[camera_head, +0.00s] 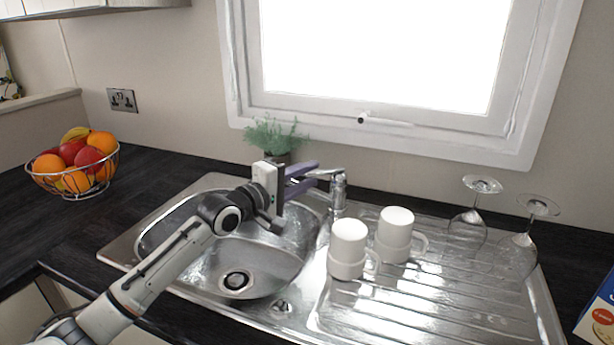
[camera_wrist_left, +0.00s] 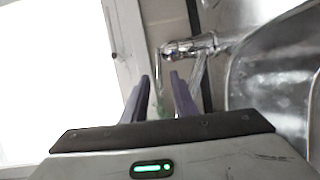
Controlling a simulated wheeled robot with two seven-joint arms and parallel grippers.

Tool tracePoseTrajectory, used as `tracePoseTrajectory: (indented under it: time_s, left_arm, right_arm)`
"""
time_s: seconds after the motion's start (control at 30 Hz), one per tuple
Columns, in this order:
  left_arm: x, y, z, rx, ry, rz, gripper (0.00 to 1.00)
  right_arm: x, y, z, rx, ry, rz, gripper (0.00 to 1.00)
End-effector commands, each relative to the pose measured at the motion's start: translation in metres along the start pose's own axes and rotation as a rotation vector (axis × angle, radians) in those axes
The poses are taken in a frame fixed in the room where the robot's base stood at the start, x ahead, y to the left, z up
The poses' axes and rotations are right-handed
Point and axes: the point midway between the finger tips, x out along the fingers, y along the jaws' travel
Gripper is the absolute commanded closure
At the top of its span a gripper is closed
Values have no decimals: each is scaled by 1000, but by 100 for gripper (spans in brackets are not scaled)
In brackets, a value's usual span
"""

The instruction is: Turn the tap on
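The chrome tap (camera_head: 338,192) stands at the back edge of the steel sink (camera_head: 185,290), with its spout reaching left toward the bowl. In the left wrist view the tap (camera_wrist_left: 190,47) lies ahead of the fingertips, slightly right of centre. My left gripper (camera_head: 316,172) is over the back of the bowl, its purple fingers pointing right toward the tap. The fingers (camera_wrist_left: 160,76) are parted with nothing between them, and they look apart from the tap. The gripper partly hides the spout in the head view. I see no clear water stream. My right gripper is out of view.
Two white mugs (camera_head: 348,245) (camera_head: 395,232) stand on the drainer just right of the bowl. Upturned wine glasses (camera_head: 468,226) stand further right. A potted plant (camera_head: 275,137) is behind the gripper. A fruit basket (camera_head: 75,170) sits at left. The window (camera_head: 390,60) is behind the sink.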

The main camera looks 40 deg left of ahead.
Motion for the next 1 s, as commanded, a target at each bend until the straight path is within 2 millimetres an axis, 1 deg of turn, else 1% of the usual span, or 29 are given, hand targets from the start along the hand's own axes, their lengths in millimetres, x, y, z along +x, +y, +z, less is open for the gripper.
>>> tracePoseTrajectory:
  time_s: [0.07,0.2,1.0]
  left_arm:
    - [0,0,0,0,0,0,76]
    - [0,0,0,-1,0,0,99]
    - [0,0,0,-3,-1,0,100]
  right_arm:
    - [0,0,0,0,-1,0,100]
    - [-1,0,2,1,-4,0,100]
    - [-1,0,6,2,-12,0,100]
